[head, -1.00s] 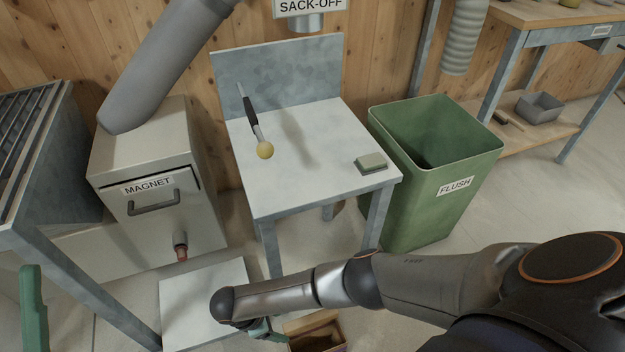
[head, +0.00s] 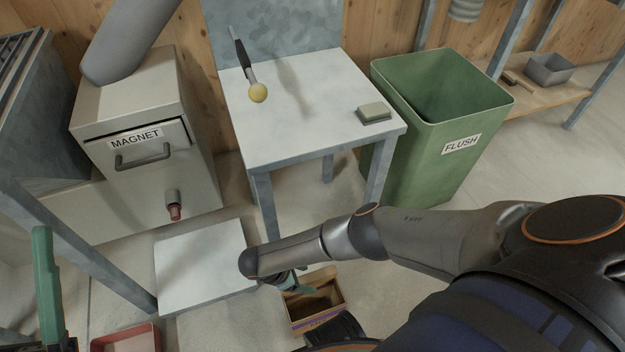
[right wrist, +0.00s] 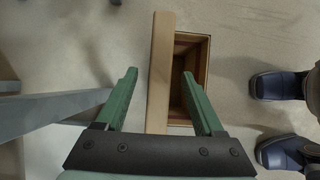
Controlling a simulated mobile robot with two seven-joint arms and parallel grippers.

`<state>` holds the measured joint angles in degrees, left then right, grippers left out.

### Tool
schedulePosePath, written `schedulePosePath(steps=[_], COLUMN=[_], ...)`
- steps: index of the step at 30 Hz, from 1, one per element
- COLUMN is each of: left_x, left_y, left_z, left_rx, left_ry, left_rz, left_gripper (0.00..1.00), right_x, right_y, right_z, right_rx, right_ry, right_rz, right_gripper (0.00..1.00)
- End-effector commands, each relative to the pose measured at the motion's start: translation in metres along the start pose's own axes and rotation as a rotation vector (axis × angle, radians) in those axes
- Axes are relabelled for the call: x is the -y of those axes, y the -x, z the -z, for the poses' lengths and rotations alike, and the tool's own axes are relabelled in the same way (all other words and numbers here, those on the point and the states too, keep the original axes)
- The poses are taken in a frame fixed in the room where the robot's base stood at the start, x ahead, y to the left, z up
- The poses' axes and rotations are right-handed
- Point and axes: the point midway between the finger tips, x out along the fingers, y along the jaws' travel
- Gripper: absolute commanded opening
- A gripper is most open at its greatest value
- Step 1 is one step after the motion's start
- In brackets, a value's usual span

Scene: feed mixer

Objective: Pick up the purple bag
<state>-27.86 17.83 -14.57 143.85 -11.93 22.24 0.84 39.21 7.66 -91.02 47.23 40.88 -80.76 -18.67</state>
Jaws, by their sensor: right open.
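A small brown open-topped container with a purple band low on its front (head: 318,309) stands on the floor in the head view; it is the only thing with purple that I see. In the right wrist view its tan strip (right wrist: 160,60) and dark opening show between the fingers. My right gripper (head: 304,285) is open and empty at its top. In the right wrist view the right gripper (right wrist: 159,75) has one finger left of the tan strip and the other over the opening; contact cannot be told. My left gripper (head: 45,280) shows only partly at the left edge.
A white low platform (head: 205,265) lies left of the container. The MAGNET box (head: 150,170) and a red tray (head: 130,342) are left.

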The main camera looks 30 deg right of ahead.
Motion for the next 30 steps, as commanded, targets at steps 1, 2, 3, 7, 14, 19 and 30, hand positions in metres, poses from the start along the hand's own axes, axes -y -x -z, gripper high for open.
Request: schedulePosePath(steps=[1, 2, 3, 7, 14, 19, 30], left_x=[-0.004, -0.005, -0.006, -0.007, -0.007, -0.007, -0.007], left_y=[0.007, 0.009, 0.01, 0.009, 0.009, 0.009, 0.009], left_z=[-0.008, -0.01, -0.012, -0.013, -0.011, -0.011, -0.011], left_rx=[0.004, 0.006, 0.01, 0.016, 0.015, 0.013, 0.013], left_ry=[-0.005, -0.008, -0.01, -0.009, -0.005, -0.004, -0.004], left_rz=[-0.003, -0.005, -0.006, -0.007, -0.002, 0.0, -0.001], left_gripper=[0.5, 0.5, 0.5, 0.5, 0.5, 0.5, 0.5], right_x=[-0.001, -0.001, -0.001, -0.001, 0.0, 0.0, 0.0], right_y=[-0.014, -0.018, -0.022, -0.024, -0.023, -0.023, -0.023], right_z=[0.002, 0.002, 0.002, 0.001, 0.001, 0.001, 0.001], right_rx=[0.002, 0.002, 0.001, -0.001, -0.001, -0.001, -0.001], right_ry=[-0.001, -0.001, -0.001, -0.001, -0.001, -0.001, 0.0], right_rz=[-0.002, -0.002, -0.001, -0.001, -0.001, -0.001, -0.001], right_gripper=[0.7, 0.7, 0.7, 0.7, 0.6, 0.41, 0.0])
